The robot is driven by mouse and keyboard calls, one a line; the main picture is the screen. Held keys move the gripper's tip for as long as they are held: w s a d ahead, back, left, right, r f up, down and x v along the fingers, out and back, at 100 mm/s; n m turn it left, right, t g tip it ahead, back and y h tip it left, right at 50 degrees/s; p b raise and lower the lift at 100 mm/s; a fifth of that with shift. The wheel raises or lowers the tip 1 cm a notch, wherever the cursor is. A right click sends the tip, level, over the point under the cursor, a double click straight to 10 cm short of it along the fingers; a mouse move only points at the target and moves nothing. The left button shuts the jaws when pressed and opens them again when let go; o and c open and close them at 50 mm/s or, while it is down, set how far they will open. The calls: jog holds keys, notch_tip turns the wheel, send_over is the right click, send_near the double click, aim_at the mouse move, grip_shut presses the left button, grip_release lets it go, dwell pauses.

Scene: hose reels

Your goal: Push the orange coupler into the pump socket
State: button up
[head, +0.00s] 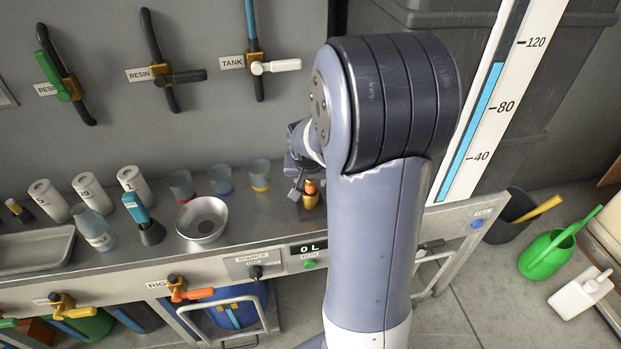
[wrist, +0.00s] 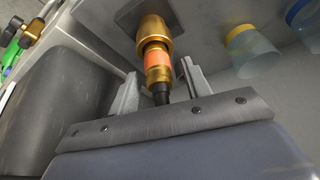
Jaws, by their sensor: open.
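The orange coupler (wrist: 158,60) has a bright orange band, brass ends and a black hose end pointing towards my wrist. It lines up end to end with a wider brass fitting (wrist: 152,35), which looks like the pump socket. They appear to touch; how deep the coupler sits I cannot tell. My gripper (wrist: 160,85) is open, with one grey finger on each side of the coupler's rear end and visible gaps. In the head view the orange and brass part (head: 310,195) shows beside my gripper (head: 296,190), partly hidden by my arm.
Cups with blue, red and yellow bands (head: 221,180) and a metal bowl (head: 203,219) stand left on the steel bench. In the wrist view a yellow-banded cup (wrist: 247,50) is close on the right. A dark grey bulky form (wrist: 85,85) lies at left.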

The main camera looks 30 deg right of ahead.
jog(key=shift+r, duration=0.4)
jog(key=p+v, duration=0.1)
jog(key=v, duration=1)
jog(key=shift+r, duration=0.25)
jog(key=shift+s+a+f, duration=0.1)
jog(key=b+x, duration=0.1)
jog(key=x, duration=1.1)
jog(key=shift+f, duration=0.3)
jog(key=shift+r, duration=1.1)
jog(key=shift+f, duration=0.15)
